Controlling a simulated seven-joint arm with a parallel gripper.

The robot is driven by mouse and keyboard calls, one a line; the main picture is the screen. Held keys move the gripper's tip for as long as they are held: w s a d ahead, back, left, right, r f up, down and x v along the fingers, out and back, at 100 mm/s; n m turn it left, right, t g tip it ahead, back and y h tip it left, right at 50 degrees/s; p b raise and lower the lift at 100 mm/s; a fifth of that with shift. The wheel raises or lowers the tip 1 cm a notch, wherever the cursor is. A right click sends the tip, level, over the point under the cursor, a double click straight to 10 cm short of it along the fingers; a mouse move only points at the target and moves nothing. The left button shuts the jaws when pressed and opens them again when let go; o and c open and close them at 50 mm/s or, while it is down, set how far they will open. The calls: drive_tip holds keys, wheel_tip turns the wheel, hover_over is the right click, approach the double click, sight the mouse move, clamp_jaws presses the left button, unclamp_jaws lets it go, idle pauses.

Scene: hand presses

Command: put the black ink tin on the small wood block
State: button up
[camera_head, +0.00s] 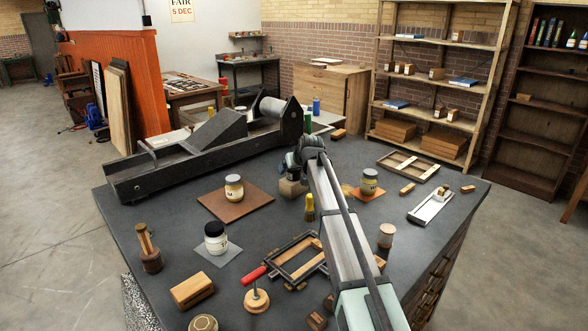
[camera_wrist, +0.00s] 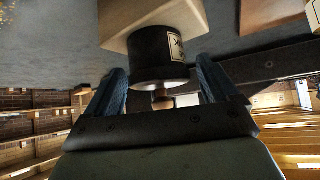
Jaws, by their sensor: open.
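The black ink tin (camera_wrist: 160,65), dark with a pale label, shows in the wrist view, which is upside down. It appears to sit upright on the pale small wood block (camera_wrist: 130,20), its base against the block's face. My gripper (camera_wrist: 161,68) is open, one finger on each side of the tin, with a visible gap at each finger. In the head view the small wood block (camera_head: 292,187) stands near the table's middle. My gripper (camera_head: 293,162) is just above it there, and my arm hides most of the tin.
A long black press (camera_head: 170,160) lies behind on the table. Jars stand on a brown board (camera_head: 247,204), a grey plate (camera_head: 219,254) and an orange board (camera_head: 362,195).

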drive_tip(key=v, duration=1.2)
